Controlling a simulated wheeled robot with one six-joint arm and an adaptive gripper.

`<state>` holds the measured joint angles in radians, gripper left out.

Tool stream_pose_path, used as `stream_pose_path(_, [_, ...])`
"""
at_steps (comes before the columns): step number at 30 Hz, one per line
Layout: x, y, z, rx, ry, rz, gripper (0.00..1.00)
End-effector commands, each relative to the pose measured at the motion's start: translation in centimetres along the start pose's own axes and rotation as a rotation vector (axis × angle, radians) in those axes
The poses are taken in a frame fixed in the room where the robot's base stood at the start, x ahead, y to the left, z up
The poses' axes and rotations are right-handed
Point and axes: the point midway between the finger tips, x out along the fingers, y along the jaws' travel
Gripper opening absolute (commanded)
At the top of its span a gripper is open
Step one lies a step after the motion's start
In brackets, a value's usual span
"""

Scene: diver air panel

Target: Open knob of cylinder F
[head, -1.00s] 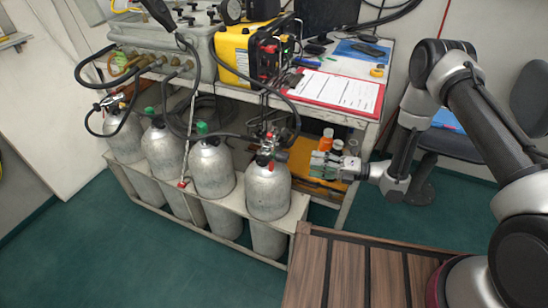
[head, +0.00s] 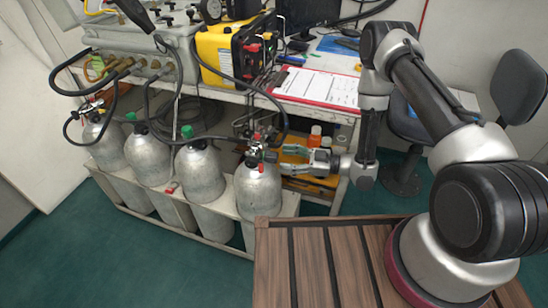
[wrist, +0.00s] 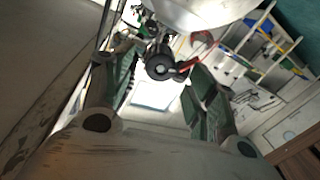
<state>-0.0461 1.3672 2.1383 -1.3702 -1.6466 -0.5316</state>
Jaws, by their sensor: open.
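Several grey cylinders stand in a row in a rack; I can read no letters on them, so I cannot tell which is F. The rightmost cylinder (head: 258,190) has a valve with red parts (head: 256,150) on top. My gripper (head: 287,160) is open and empty, lying level just right of this valve, its fingers pointing at it. In the wrist view, a round black knob (wrist: 160,67) shows beyond and between the open fingers (wrist: 163,78), apart from them. A red part (wrist: 202,42) is beside it, and the pale cylinder (wrist: 195,12) fills the top edge.
Black hoses (head: 222,134) loop over the cylinders. A workbench above and behind carries a yellow unit (head: 222,58) and a red clipboard (head: 318,88). Orange bottles (head: 315,134) stand on the shelf behind my gripper. A slatted wooden top (head: 310,262) is in front.

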Motion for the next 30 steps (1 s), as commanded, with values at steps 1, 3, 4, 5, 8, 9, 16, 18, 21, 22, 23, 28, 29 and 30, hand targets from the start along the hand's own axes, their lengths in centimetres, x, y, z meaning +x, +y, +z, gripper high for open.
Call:
stream_pose_path(1, [1.0,-0.1,0.0,-0.001,0.001,-0.005,0.58])
stream_pose_path(3, [2.1,-0.1,0.0,-0.002,0.001,-0.004,0.58])
stream_pose_path(4, [2.5,-0.1,0.0,-0.002,0.001,-0.004,0.58])
stream_pose_path(5, [2.8,-0.1,0.0,-0.002,0.001,-0.002,0.58])
stream_pose_path(8, [3.7,0.0,0.0,-0.002,0.000,-0.001,0.58])
stream_pose_path(9, [3.9,0.0,0.0,-0.002,0.000,-0.001,0.58])
stream_pose_path(16, [4.1,0.0,0.0,-0.002,0.000,0.000,0.58])
stream_pose_path(18, [4.1,0.0,0.0,-0.003,0.000,0.000,0.54])
stream_pose_path(21, [4.0,0.0,0.0,-0.003,0.000,0.000,0.36])
stream_pose_path(22, [4.0,0.0,0.0,-0.003,0.000,0.000,0.30])
stream_pose_path(23, [4.0,0.0,0.0,-0.003,0.000,0.000,0.25])
stream_pose_path(28, [4.0,0.0,0.0,-0.003,0.000,0.000,0.11])
stream_pose_path(29, [4.0,0.0,0.0,-0.003,0.000,0.000,0.11])
stream_pose_path(30, [4.0,0.0,0.0,-0.005,0.000,0.000,0.11])
